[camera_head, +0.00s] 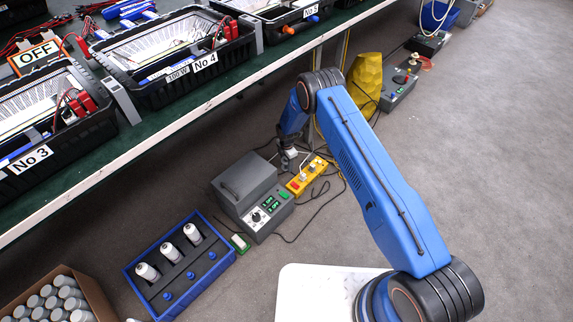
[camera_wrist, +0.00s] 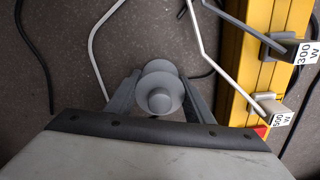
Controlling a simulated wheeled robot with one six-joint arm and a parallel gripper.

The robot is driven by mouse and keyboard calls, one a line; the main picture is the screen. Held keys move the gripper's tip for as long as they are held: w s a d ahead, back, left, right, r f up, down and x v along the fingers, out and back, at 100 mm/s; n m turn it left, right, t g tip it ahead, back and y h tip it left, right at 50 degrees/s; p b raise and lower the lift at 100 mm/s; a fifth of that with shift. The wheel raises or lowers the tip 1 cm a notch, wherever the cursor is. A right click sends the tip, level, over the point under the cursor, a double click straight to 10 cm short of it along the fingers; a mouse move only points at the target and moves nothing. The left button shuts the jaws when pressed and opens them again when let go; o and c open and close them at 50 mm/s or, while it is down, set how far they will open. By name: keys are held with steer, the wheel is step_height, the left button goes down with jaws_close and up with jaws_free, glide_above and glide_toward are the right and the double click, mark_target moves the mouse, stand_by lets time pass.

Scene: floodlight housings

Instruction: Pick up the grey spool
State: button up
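The grey spool (camera_wrist: 159,92) shows in the wrist view with its round flange and central hub facing the camera. It lies between the two fingers of my gripper (camera_wrist: 159,84), one finger at each side, very close to the spool's edges. I cannot tell whether the fingers press on it. In the head view my gripper (camera_head: 289,157) hangs low, just left of the yellow power strip. The spool is too small to make out clearly there.
The yellow strip (camera_head: 305,176) with plugs lies close to the right of my gripper. A grey control box (camera_head: 247,187) stands to the left. Loose cables run over the floor. A blue tray (camera_head: 211,267) with white bottles, a green-topped bench (camera_head: 142,137) and a yellow sack (camera_head: 364,80) are nearby.

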step_height(320, 180, up, 10)
steer(key=shift+f, duration=0.15)
steer(key=shift+r, duration=0.2)
stand_by(0.4)
stand_by(0.5)
